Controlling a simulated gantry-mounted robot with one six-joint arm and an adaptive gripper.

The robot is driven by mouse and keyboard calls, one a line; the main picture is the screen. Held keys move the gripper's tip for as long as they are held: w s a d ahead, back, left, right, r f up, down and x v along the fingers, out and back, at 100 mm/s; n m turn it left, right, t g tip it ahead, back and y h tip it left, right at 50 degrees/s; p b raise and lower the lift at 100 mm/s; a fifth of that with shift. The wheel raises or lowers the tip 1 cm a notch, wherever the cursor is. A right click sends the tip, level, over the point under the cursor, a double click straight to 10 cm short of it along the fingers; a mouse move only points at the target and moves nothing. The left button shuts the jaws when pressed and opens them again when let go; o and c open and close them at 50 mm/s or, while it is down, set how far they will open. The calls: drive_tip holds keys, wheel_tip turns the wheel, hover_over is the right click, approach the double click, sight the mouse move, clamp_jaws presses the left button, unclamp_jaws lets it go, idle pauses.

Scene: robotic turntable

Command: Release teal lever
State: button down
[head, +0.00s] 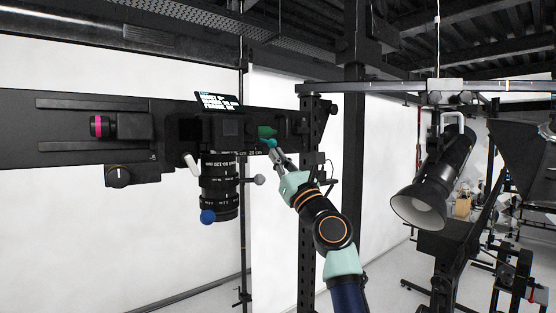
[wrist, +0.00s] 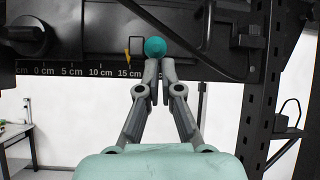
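The teal lever shows as a round teal ball knob (wrist: 155,47) in the wrist view, in front of the dark rail. In the head view the teal knob (head: 271,143) sits at the rail's right part, just below a dark green part (head: 266,132). My gripper (head: 275,154) reaches up to it from below right. In the wrist view my gripper (wrist: 160,68) has its fingertips close together, with only a thin gap and nothing visible between them. The tips are just below the ball; whether they touch it cannot be told. The lever's stem is hidden.
A camera with a long lens (head: 220,185) hangs left of my gripper, with a blue ball knob (head: 207,217) and a grey ball knob (head: 259,180). A scale (wrist: 85,71) runs along the rail. A perforated upright post (head: 309,150) stands close on the right, and a lamp (head: 432,185) beyond.

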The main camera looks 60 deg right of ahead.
drive_tip(key=r, duration=0.1)
drive_tip(key=s+r, duration=0.1)
drive_tip(key=shift+a+r, duration=0.3)
wheel_tip(320, 180, down, 6)
drive_tip(key=b, duration=0.1)
drive_tip(key=s+a+r, duration=0.3)
drive_tip(key=s, duration=0.4)
drive_tip(key=shift+s+r+b, duration=0.2)
drive_tip(key=shift+s+b, duration=0.1)
drive_tip(key=shift+s, duration=0.1)
drive_tip(key=shift+w, duration=0.1)
